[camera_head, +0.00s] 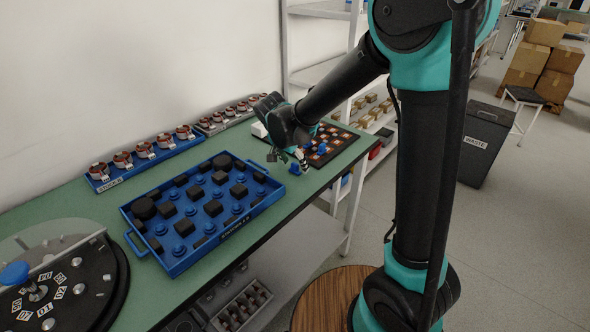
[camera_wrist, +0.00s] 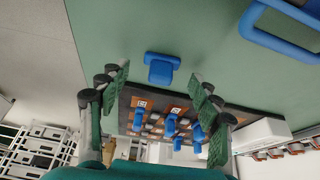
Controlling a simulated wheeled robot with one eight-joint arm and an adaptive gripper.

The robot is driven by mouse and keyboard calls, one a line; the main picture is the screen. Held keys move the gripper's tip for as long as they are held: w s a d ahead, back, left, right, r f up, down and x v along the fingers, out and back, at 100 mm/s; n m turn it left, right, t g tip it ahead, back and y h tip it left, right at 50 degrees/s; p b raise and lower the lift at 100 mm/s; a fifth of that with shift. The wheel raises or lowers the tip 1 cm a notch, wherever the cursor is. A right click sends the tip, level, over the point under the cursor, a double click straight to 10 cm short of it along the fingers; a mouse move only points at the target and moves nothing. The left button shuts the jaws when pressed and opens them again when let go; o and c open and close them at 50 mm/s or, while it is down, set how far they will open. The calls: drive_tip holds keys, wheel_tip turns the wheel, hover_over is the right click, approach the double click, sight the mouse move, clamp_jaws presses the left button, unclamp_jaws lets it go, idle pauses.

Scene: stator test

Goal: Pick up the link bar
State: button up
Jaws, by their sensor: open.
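A small blue piece (camera_wrist: 160,68) with a raised block on a flat base lies on the green table in the wrist view. It also shows in the head view (camera_head: 295,169), just below my gripper (camera_head: 287,156). I cannot tell for certain whether it is the link bar. In the wrist view, my gripper (camera_wrist: 160,80) is open, with its green-padded fingers to the left and right of the blue piece in the picture. Nothing is held between the fingers. A dark board (camera_head: 334,135) with orange squares carries several more blue pieces (camera_wrist: 170,126).
A blue tray (camera_head: 207,254) of black and blue parts stands left of my gripper. A blue rack (camera_head: 113,182) of stators and a round dark fixture (camera_head: 113,290) are further left. Shelves stand behind the board. A waste bin (camera_head: 486,146) is on the floor.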

drive_tip(key=shift+w+d+f, duration=0.15)
drive_tip(key=shift+w+f, duration=0.1)
drive_tip(key=shift+f, duration=0.4)
drive_tip(key=shift+c, duration=0.6)
drive_tip(key=c, duration=1.1)
drive_tip(key=shift+r, duration=0.1)
